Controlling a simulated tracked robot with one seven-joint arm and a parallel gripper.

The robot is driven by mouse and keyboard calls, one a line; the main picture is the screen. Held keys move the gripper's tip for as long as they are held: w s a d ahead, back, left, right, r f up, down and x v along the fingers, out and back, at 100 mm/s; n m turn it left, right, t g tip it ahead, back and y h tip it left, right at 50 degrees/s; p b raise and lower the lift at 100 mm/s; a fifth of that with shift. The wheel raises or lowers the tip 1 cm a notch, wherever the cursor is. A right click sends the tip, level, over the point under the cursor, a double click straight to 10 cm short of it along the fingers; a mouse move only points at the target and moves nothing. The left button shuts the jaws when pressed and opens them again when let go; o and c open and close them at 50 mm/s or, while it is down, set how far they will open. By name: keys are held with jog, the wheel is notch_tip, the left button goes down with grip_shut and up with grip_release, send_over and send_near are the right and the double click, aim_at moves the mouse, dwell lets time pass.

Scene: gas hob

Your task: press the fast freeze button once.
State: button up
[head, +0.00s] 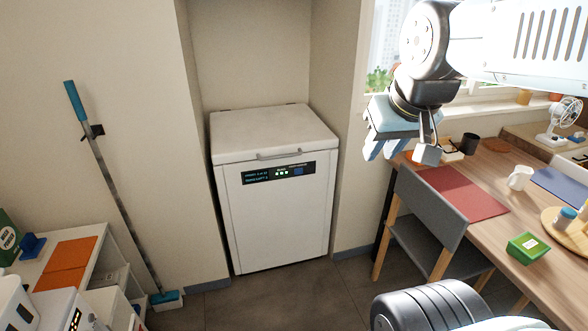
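A white chest freezer (275,220) stands in the wall recess with its lid down. A dark control panel (278,173) runs across its upper front. The panel has a display with blue-green text (256,176), small green lights (282,173) and a blue square (298,171) at the right, which looks like a button. The panel's lettering is too small to read. My gripper (380,152) hangs at the upper right, to the right of the freezer and well apart from the panel. Its fingers point down, and their gap is unclear.
A grey chair (429,210) and wooden table (500,235) with a red mat (462,192), white mug (520,177) and green box (528,246) stand at right. A blue-handled mop (115,190) leans at left beside a white shelf (100,262). Floor before the freezer is clear.

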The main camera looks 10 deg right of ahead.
grip_shut()
dwell(1.4)
